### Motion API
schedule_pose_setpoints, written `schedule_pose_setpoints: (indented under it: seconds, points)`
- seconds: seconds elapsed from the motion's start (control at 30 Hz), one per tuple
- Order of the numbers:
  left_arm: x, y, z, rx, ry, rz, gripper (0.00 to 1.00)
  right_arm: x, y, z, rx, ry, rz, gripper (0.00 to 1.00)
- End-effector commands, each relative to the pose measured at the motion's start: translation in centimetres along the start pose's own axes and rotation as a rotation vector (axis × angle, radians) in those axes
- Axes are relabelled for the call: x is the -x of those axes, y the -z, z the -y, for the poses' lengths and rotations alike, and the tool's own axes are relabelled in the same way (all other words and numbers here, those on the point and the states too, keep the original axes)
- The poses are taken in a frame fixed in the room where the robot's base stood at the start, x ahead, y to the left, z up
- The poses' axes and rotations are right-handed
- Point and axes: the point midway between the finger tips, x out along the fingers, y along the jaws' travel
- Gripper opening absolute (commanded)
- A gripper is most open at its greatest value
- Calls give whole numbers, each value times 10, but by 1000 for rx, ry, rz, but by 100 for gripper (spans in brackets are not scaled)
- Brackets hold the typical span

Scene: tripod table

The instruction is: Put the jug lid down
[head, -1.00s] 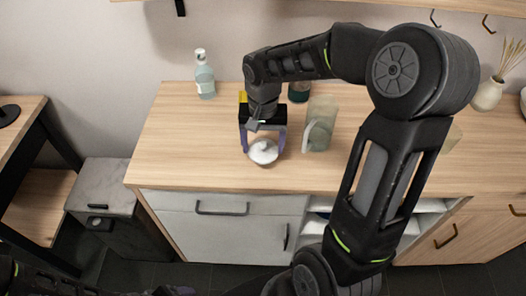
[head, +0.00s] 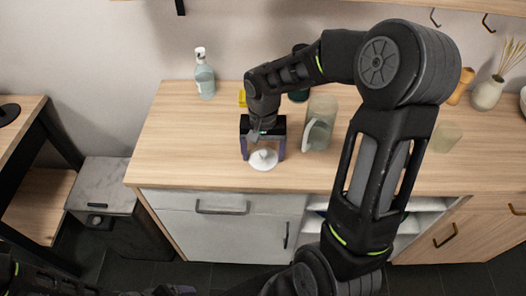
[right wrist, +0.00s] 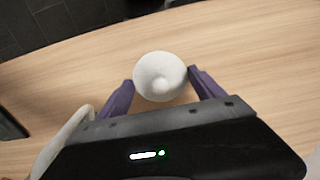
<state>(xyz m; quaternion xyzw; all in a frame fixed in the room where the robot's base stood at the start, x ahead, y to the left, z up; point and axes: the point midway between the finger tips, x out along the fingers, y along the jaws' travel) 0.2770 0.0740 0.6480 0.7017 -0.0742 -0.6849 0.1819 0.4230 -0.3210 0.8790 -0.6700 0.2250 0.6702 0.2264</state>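The white round jug lid (head: 263,160) with its small knob up is at the counter's front half, level and at or very near the wood. My right gripper (head: 262,155) points down with its purple fingers on either side of the lid. In the right wrist view the lid (right wrist: 160,77) sits between the two fingertips, which appear to touch its rim. The pale green translucent jug (head: 319,124) stands upright just right of the gripper, its handle facing the lid. Of my left gripper (head: 180,291) only a blurred bit shows at the bottom edge.
A clear bottle (head: 205,77) stands back left. A yellow item (head: 242,98) and a dark jar (head: 299,95) are partly hidden behind my arm. A pale green cup (head: 447,137) and a vase (head: 488,94) stand to the right. The wooden counter (head: 185,150) is clear on the left.

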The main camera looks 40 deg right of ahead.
Motion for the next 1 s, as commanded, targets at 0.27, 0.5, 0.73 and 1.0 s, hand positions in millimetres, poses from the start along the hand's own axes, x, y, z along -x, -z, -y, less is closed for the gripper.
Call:
schedule_pose_setpoints:
  seconds: [0.27,0.5,0.73,1.0]
  points:
    - [0,0,0,0,0,0,78,1,0,0,0,0,0,95]
    - [3,0,-1,0,0,0,78,3,0,0,0,0,0,95]
    - [1,0,0,0,0,0,78,25,1,0,-1,1,-4,95]
    - [-2,0,0,-1,-1,-1,78,81,1,1,-1,1,-5,95]
